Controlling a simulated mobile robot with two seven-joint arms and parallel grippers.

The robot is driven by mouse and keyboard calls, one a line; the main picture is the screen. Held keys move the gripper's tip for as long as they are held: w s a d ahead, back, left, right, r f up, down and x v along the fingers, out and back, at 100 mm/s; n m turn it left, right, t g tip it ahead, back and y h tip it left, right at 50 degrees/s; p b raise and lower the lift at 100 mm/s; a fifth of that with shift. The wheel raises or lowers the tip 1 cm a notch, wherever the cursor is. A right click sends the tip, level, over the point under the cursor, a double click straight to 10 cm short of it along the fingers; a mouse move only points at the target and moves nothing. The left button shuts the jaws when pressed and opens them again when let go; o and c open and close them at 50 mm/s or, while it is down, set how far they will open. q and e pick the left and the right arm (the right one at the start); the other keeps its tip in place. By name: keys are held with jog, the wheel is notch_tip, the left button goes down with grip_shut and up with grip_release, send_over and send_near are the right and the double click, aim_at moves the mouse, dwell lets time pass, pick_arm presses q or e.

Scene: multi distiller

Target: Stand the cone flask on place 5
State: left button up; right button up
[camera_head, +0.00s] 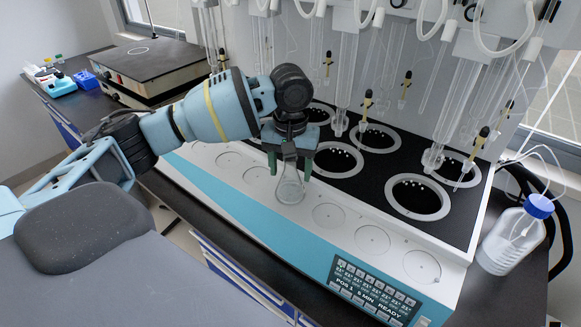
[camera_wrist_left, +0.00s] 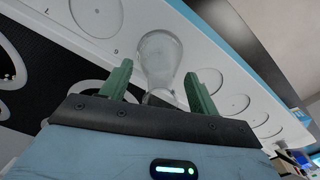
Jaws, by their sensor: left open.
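The clear cone flask (camera_head: 290,188) is upright at one of the round places on the distiller's white front ledge. Three bare places (camera_head: 330,216) show to its right, and several to its left. My left gripper (camera_head: 290,167) points down over the flask, open, with one green finger on each side of its neck. In the left wrist view the flask (camera_wrist_left: 160,56) lies beyond and between the two spread fingers (camera_wrist_left: 158,85). My right gripper is not in view.
Behind the ledge is a black deck with ringed wells (camera_head: 417,197) under hanging glass tubes (camera_head: 345,75). A control panel (camera_head: 371,290) is at the front right. A bottle with a blue cap (camera_head: 508,243) stands at the right end. A hot plate (camera_head: 150,68) is at the back left.

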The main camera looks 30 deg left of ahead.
pick_arm(q)
notch_tip(320, 180, up, 12)
jog(key=p, duration=0.1)
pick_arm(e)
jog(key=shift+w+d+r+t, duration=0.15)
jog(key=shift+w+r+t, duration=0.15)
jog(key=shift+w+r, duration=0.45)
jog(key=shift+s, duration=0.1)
